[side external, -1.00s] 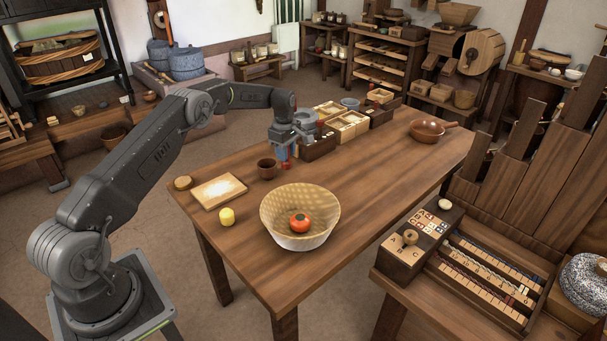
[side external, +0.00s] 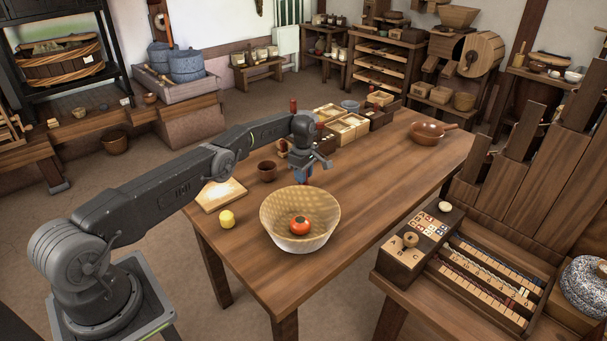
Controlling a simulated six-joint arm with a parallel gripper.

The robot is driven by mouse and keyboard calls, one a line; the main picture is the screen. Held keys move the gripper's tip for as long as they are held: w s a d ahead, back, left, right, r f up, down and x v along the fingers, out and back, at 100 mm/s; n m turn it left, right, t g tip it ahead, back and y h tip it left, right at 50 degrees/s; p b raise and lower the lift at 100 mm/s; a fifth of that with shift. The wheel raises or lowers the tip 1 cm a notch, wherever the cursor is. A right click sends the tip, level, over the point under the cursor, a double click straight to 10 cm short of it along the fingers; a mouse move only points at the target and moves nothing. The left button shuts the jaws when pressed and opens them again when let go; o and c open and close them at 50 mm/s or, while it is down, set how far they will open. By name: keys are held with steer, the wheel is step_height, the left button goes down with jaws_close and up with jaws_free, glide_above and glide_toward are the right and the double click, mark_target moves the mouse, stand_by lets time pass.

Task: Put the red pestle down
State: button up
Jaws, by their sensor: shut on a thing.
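My gripper (side external: 302,180) is shut, pointing down over the table, just behind the far rim of the woven basket (side external: 270,225). In the earlier frame red shows between its jaws, the red pestle. Now the pestle is mostly hidden by the fingers and wrist, and its lower end cannot be made out. I cannot tell whether it touches the table (side external: 375,180). The basket stands on the table with a round orange-red fruit (side external: 299,226) inside.
A brown cup (side external: 267,171), a pale board (side external: 220,194) and a yellow piece (side external: 227,219) lie to the left. Divided wooden boxes (side external: 345,129) stand behind my gripper. A brown pan (side external: 427,132) is at the far right. The table's right middle is clear.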

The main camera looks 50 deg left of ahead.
steer(key=shift+f, duration=0.15)
steer(key=o, duration=0.9)
step_height(320, 180, up, 13)
steer(key=shift+w+f, duration=0.1)
steer(key=s+d+r+m+t, duration=0.1)
steer(key=s+d+r+m, duration=0.25)
steer(key=r, duration=0.45)
steer(key=s+d+r+m+t, duration=0.1)
steer(key=s+d+r+m, duration=0.3)
steer(key=r, duration=0.4)
steer(key=s+d+r+m+t, duration=0.1)
steer(key=s+d+r+m, duration=0.1)
steer(key=s+d+r, duration=0.4)
steer(key=s+d+r+m+t, duration=0.1)
steer(key=s+d+m, duration=0.25)
steer(key=s, duration=0.65)
steer(key=s+d+r+m+t, duration=0.1)
steer(key=s+d+m, duration=0.3)
steer(key=s, duration=0.7)
steer(key=s+f+m, duration=0.3)
steer(key=s+f, duration=0.1)
steer(key=s, duration=0.3)
steer(key=shift+d+f+m+t, duration=0.2)
steer(key=shift+f+m+t, duration=0.1)
steer(key=shift+m, duration=0.1)
